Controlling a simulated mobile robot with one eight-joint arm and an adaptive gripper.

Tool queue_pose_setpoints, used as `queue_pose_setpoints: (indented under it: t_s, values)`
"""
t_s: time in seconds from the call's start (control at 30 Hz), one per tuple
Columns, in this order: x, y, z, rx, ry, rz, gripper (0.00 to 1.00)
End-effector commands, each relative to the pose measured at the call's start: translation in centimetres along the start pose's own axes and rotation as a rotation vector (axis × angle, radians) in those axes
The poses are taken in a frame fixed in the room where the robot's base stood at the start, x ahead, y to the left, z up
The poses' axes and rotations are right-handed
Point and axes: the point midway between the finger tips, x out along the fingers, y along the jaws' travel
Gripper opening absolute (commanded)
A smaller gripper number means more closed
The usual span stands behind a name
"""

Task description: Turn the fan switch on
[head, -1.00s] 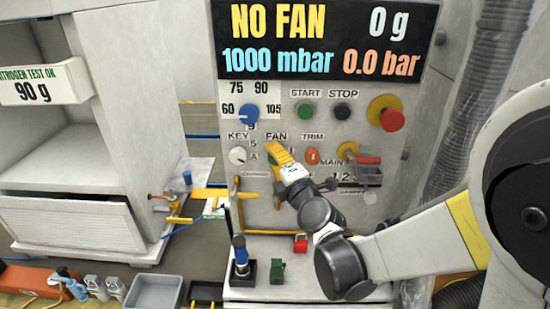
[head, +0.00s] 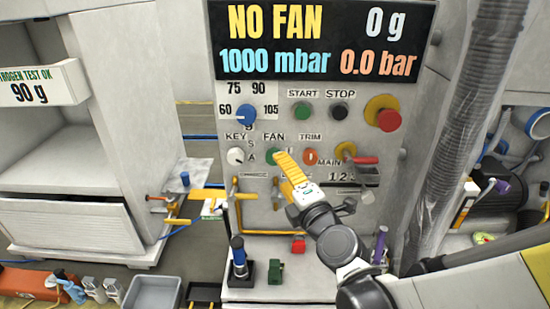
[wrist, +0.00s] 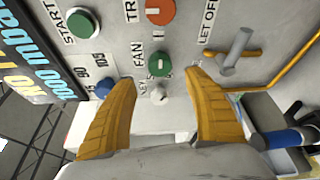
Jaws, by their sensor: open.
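The fan switch (head: 271,156) is a green round knob under the FAN label on the grey panel, partly hidden by my gripper in the head view. It also shows in the wrist view (wrist: 160,64), with a pale mark on its face. My yellow gripper (head: 281,155) is in front of the panel at the fan switch. In the wrist view my gripper (wrist: 160,78) is open and empty, with its fingers on either side of the line to the fan switch. I cannot tell whether a fingertip touches the knob. The display (head: 325,40) reads NO FAN.
The white key knob (head: 236,157) is left of the fan switch and the orange trim knob (head: 311,157) is right. The blue dial (head: 247,115) and green start button (head: 303,111) are above. The red-handled main switch (head: 362,160) is further right. Yellow pipes (head: 239,205) run below.

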Motion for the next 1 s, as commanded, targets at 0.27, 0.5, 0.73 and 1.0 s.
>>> queue_pose_setpoints:
  t_s: [0.27,0.5,0.73,1.0]
  values:
    - [-3.7,0.0,0.0,0.0,0.001,0.0,0.61]
    - [-4.0,0.0,0.0,0.001,0.001,0.0,0.61]
    - [-4.2,0.1,-0.1,0.054,0.014,-0.015,0.61]
    - [-6.5,-1.1,-0.3,0.544,0.048,-0.227,0.61]
